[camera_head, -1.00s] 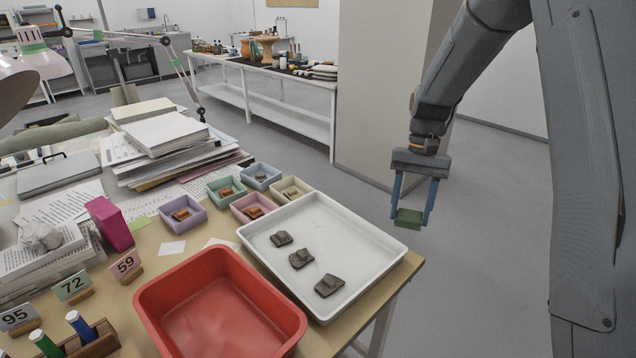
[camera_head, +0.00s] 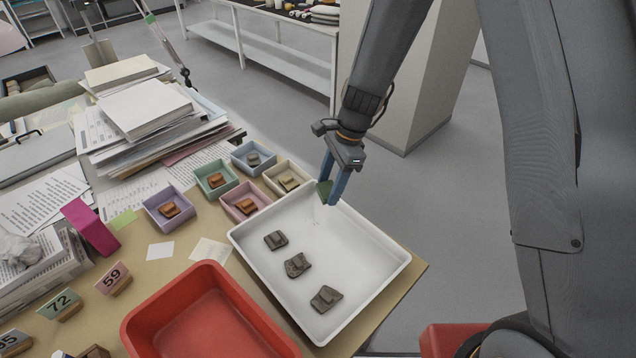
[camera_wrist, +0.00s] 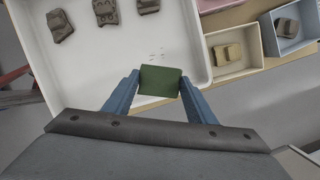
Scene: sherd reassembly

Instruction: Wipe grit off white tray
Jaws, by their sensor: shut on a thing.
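The white tray (camera_head: 377,247) lies on the table, right of the red bin. Three dark grey sherds rest in it: one near the left (camera_head: 276,240), one in the middle (camera_head: 297,265) and one toward the front (camera_head: 326,298). Faint specks of grit (camera_wrist: 157,54) show on the tray floor in the wrist view, near the far end. My gripper (camera_head: 333,188) is shut on a green block-like pad (camera_wrist: 161,81), held at the tray's far end. I cannot tell whether the pad touches the tray floor.
A red bin (camera_head: 140,325) stands left of the tray. Several small coloured boxes with sherds, such as the cream box (camera_head: 272,178), sit close behind and left of the tray. Stacked papers (camera_head: 150,108) lie farther back. The table edge is right of the tray.

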